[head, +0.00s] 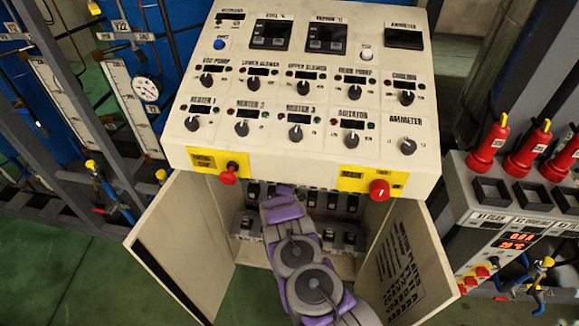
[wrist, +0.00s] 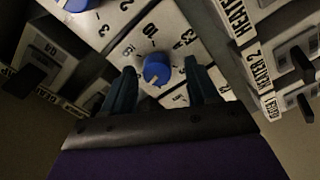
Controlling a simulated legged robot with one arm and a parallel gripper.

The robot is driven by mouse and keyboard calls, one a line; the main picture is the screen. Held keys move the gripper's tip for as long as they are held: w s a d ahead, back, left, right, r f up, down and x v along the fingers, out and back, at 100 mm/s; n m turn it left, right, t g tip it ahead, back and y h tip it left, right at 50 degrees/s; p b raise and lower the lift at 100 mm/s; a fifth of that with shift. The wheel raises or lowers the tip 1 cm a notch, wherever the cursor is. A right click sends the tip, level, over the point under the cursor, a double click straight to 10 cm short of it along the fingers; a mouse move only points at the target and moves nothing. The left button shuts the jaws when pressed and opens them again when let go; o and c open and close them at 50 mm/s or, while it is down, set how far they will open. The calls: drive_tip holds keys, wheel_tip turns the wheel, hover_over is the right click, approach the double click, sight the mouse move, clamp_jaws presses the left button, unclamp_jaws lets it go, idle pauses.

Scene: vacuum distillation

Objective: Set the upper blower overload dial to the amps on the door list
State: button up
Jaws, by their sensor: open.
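A blue dial (wrist: 157,69) on a pale overload unit sits between the fingertips of my gripper (wrist: 160,74) in the wrist view. The fingers are open, one on each side of the dial; I cannot tell if they touch it. Numbers such as 10 and 2 and an A ring the dial. The name of this unit is not readable, so I cannot tell if it is the upper blower's. In the head view, my arm reaches into the open cabinet, and the fingertips are not clear. The door list (head: 402,268) is on the inner right door, too small to read.
Another blue dial (wrist: 75,4) is at the upper left of the wrist view. Switch units, some labelled HEATER, stand close on both sides. The control panel (head: 300,75) overhangs the cabinet. The left door (head: 185,235) and right door (head: 405,225) stand open around my arm.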

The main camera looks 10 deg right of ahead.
drive_tip(key=p+v, duration=0.2)
drive_tip(key=v, duration=1.5)
drive_tip(key=shift+s+a+p, duration=0.15)
drive_tip(key=shift+p, duration=0.15)
